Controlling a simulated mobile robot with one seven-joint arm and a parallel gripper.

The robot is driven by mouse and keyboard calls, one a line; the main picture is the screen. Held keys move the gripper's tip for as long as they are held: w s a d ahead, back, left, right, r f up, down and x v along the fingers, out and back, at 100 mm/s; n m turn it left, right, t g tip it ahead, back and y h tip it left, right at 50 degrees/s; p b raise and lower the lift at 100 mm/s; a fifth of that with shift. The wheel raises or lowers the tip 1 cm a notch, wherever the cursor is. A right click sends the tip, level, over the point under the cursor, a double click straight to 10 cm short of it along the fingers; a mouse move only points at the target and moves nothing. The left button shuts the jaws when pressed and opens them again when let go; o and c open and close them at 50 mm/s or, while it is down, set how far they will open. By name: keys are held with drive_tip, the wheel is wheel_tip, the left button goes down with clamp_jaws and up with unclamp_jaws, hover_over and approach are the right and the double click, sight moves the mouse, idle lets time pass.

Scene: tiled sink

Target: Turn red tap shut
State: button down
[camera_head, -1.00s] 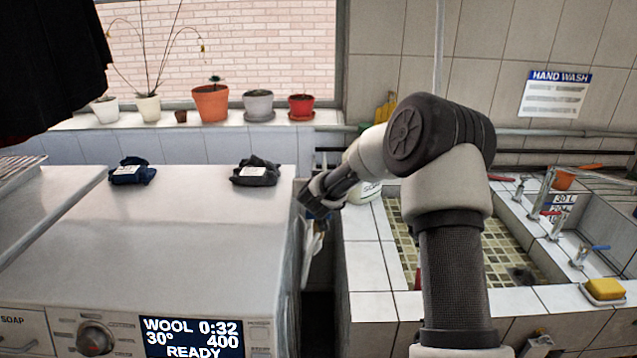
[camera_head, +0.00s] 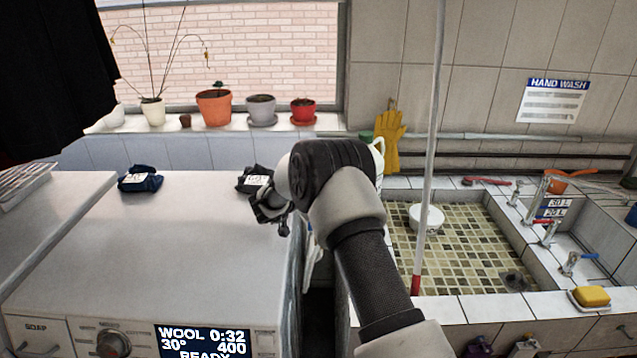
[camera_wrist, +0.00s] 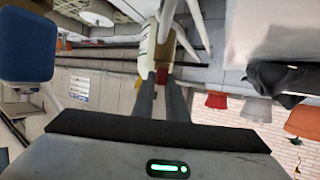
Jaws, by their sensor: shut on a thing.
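A tap with a red handle (camera_head: 550,221) stands on the tiled ledge right of the basin in the head view. A blue-handled tap (camera_head: 580,257) is just nearer. A red elongated thing (camera_head: 487,181) lies on the back ledge beside another tap. My gripper (camera_head: 272,212) is far left of the taps, by the washing machine's right edge. In the wrist view its two fingers (camera_wrist: 162,84) close on something; a small dark red patch and a cream and brown shape show at the tips, but I cannot tell what is held.
The washing machine (camera_head: 180,240) carries a dark blue cloth (camera_head: 139,179) and a dark grey one (camera_head: 254,178). A white bowl (camera_head: 427,217) is in the tiled basin, behind a leaning white pole (camera_head: 429,165) with a red end. A yellow sponge (camera_head: 592,296) lies on the front ledge.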

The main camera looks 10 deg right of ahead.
drive_tip(key=m+g+h, duration=0.1)
drive_tip(key=m+g+h+b, duration=0.1)
drive_tip(key=m, duration=0.1)
drive_tip(key=shift+w+a+f+g, duration=0.2)
drive_tip(key=shift+f+g, duration=0.1)
drive_tip(key=shift+g, duration=0.1)
drive_tip(key=shift+m+g+h+b, duration=0.5)
drive_tip(key=shift+b, duration=0.35)
drive_tip(key=shift+w+r+m+g+b, duration=0.1)
drive_tip(key=shift+r+m+g+b, duration=0.1)
drive_tip(key=shift+m+g+b, duration=0.1)
drive_tip(key=c, duration=1.8)
unclamp_jaws()
drive_tip(key=shift+o, duration=0.2)
drive_tip(key=v, duration=1.7)
drive_tip(key=shift+a+b, duration=0.3)
drive_tip(key=shift+b, duration=0.1)
drive_tip(key=shift+f, duration=0.1)
